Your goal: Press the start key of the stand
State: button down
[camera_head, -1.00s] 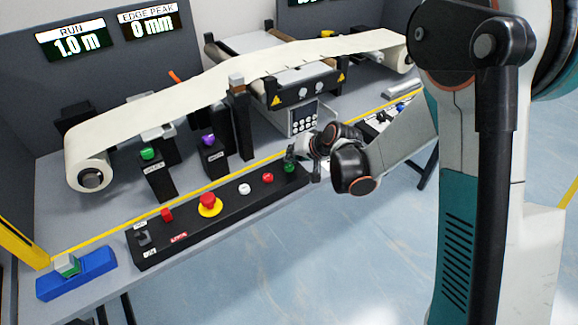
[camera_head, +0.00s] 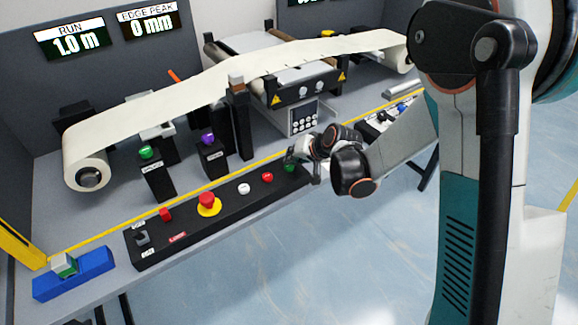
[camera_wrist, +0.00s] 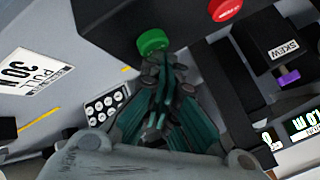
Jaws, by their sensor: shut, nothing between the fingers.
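The stand's long black control box (camera_head: 165,252) runs along the front edge of the table. A green button (camera_head: 289,168), the likely start key, sits at its right end, partly hidden by my gripper (camera_head: 291,156). In the wrist view the green button (camera_wrist: 152,41) lies just beyond the tips of my gripper (camera_wrist: 158,64). The fingers are shut and empty. The tips are very close to the button; I cannot tell whether they touch it.
A red button (camera_head: 267,177), a white button (camera_head: 244,189) and a red mushroom button on a yellow base (camera_head: 208,203) share the box. Behind stand a purple-knobbed post (camera_head: 213,160), a green-knobbed post (camera_head: 156,180) and the white web (camera_head: 200,92). Open floor lies in front.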

jog(key=shift+f+b, duration=0.3)
jog(key=shift+f, duration=0.05)
jog(key=shift+r, duration=0.15)
dwell(0.4)
jog(key=shift+r+p, duration=0.55)
jog(key=shift+r, duration=0.2)
jog(key=shift+r+p, duration=1.55)
jog(key=shift+r, duration=0.95)
